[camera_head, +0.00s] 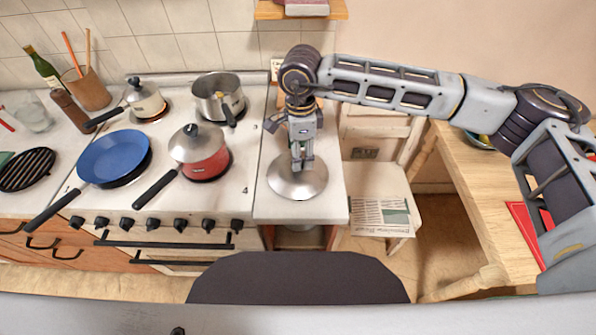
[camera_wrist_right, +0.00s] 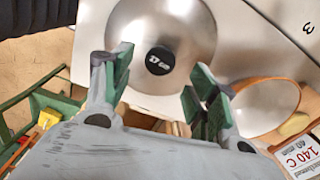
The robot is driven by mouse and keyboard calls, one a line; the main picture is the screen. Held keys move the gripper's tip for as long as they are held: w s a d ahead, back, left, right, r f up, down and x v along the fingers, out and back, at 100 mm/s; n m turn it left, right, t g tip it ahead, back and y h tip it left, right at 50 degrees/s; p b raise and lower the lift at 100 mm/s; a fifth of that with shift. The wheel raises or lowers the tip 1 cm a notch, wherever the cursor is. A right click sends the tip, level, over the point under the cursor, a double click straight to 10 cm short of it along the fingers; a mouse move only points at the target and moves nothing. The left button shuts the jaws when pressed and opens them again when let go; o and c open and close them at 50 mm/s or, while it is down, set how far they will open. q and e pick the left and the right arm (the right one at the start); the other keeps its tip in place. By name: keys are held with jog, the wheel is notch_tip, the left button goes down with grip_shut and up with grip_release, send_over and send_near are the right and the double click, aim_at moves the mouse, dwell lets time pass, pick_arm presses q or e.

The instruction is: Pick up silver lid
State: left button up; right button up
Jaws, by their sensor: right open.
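The silver lid (camera_head: 287,185) lies on the white counter section right of the stove, a round shallow dome. In the right wrist view the lid (camera_wrist_right: 190,25) shows from above with a black knob (camera_wrist_right: 160,60) at its centre. My right gripper (camera_head: 300,166) points down over the lid. In the right wrist view its two green-padded fingers (camera_wrist_right: 165,72) are open, with the knob appearing between them. I cannot tell whether the fingertips touch the lid. In the head view the gripper hides the knob. My left gripper is not in view.
On the stove stand a red pot (camera_head: 206,164) with its own lid, a blue pan (camera_head: 114,155), an open steel pot (camera_head: 207,95) and a small lidded pot (camera_head: 146,103). A white chair (camera_head: 372,181) and a wooden table (camera_head: 470,185) are to the right.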

notch_tip(320, 180, down, 3)
jog(key=shift+s+a+r+p, duration=0.1)
jog(key=shift+p, duration=0.25)
jog(key=shift+f, duration=0.65)
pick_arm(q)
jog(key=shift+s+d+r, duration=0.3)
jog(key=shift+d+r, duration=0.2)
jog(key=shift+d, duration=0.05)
pick_arm(e)
jog(key=shift+f, duration=0.15)
jog(key=c, duration=1.3)
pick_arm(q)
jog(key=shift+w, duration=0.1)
pick_arm(e)
jog(key=shift+o, duration=0.2)
notch_tip(320, 180, up, 9)
jog(key=shift+f+b, duration=0.15)
jog(key=shift+b, duration=0.4)
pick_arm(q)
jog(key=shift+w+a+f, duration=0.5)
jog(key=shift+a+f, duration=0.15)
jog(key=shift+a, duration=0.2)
pick_arm(e)
jog(key=shift+r, duration=0.7)
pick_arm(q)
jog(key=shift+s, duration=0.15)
